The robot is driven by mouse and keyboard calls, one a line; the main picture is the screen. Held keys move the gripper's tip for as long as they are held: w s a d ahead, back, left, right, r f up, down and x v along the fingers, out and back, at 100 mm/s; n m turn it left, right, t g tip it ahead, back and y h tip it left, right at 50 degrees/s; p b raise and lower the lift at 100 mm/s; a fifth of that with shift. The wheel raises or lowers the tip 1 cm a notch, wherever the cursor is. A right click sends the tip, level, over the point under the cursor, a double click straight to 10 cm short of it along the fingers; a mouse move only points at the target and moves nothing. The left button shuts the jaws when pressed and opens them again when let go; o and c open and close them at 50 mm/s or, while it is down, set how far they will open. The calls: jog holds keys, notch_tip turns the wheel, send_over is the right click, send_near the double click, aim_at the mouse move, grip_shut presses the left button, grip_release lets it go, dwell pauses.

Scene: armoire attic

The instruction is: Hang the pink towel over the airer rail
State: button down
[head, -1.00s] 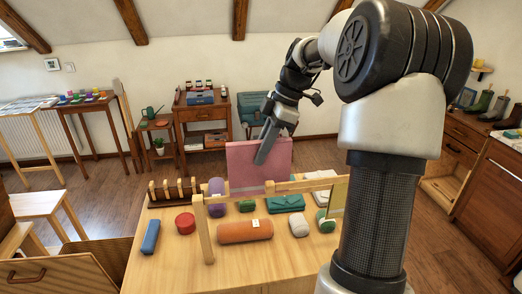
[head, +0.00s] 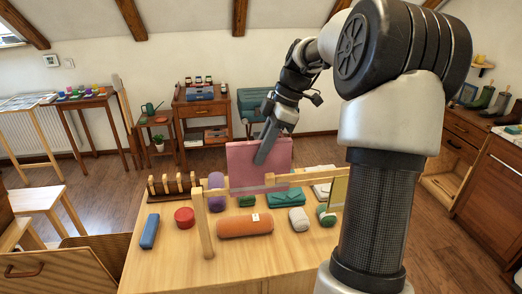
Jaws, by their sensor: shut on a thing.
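The pink towel (head: 243,168) hangs as a flat, upright folded panel from my gripper (head: 262,158). The gripper is shut on it, with a dark finger lying across its near face. The wooden airer rail (head: 228,191) runs across the table on a post (head: 204,228) at its left. The towel is mostly above the rail in the picture, and the rail crosses in front of its lower part. The towel appears to be on the far side of the rail. Whether it touches the rail, I cannot tell. The rail's right end is partly hidden near my arm.
The wooden table (head: 170,265) holds an orange roll (head: 245,225), a blue case (head: 150,231), a red tin (head: 184,217), a teal pouch (head: 285,198) and a dark rack (head: 170,188). The space above the rail's left part is clear.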

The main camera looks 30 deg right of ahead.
aim_at(262, 185)
jog(key=shift+f+b, duration=4.15)
jog(key=shift+f, duration=1.95)
jog(key=shift+r, duration=0.15)
